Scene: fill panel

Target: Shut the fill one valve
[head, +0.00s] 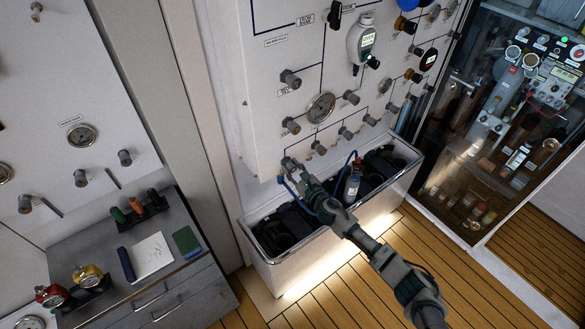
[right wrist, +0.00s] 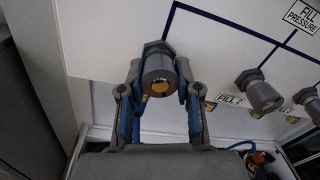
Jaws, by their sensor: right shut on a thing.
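The valve knob in my right gripper is a grey cylinder (right wrist: 157,66) with a brass centre, at the lower left end of the panel's blue line in the right wrist view. My right gripper (right wrist: 160,92) is shut on it, with a blue-padded finger on each side. In the head view my right gripper (head: 288,171) is at the panel's lower left corner and mostly hides this knob. No label for it is readable. A label that seems to read "FILL 2" (right wrist: 231,100) is to its right, beside another grey knob (right wrist: 258,91). My left gripper is out of view.
A white trough (head: 268,272) with dark cylinders and a small bottle (head: 352,184) stands below the panel (head: 262,100), under my right arm. More knobs and a gauge (head: 321,107) are close above. A grey cabinet (head: 165,290) stands at left.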

